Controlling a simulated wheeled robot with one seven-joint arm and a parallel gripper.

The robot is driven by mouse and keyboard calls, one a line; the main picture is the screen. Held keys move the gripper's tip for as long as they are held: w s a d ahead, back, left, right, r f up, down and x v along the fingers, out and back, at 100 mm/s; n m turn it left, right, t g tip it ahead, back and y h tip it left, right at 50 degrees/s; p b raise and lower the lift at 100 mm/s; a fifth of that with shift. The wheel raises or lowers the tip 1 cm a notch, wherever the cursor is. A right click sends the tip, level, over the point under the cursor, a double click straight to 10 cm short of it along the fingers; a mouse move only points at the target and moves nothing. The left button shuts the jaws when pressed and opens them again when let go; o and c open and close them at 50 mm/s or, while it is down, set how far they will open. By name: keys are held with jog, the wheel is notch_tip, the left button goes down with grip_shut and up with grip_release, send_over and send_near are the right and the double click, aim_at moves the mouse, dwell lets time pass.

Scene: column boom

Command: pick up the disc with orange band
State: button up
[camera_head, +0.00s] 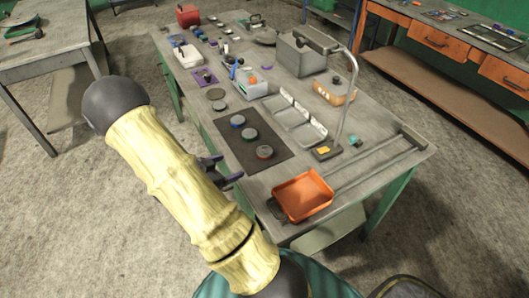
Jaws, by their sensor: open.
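The disc with the orange band (264,152) lies on the dark mat (277,148) at the near left part of the workbench. It is the nearest of three discs in a slanting row. A greenish-banded disc (249,134) and a blue-banded disc (237,120) lie behind it on the same mat. My gripper (223,170) shows its dark fingers apart, to the left of the orange-banded disc and clear of it. My arm hides most of the gripper's body.
An orange tray (302,194) sits at the bench's near corner. A lamp-like curved post (349,100) and a segmented grey tray (293,118) stand right of the mat. A grey toolbox (300,57) is farther back. Several small items crowd the far end.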

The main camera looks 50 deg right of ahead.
jog(key=p, duration=0.1)
send_near(264, 151)
jog(key=x, duration=0.3)
jog(key=shift+a+f, duration=0.1)
jog(key=shift+f, duration=0.2)
jog(key=shift+a, duration=0.15)
jog(key=shift+p, duration=0.3)
jog(key=x, duration=0.1)
jog(key=p+x, duration=0.1)
jog(key=x, duration=0.2)
jog(key=shift+s+d+r, duration=0.1)
jog(key=shift+d+r, duration=0.15)
jog(key=shift+d, duration=0.3)
jog(key=shift+d+f, duration=0.15)
jog(key=shift+d, duration=0.05)
jog(key=c, duration=1.3)
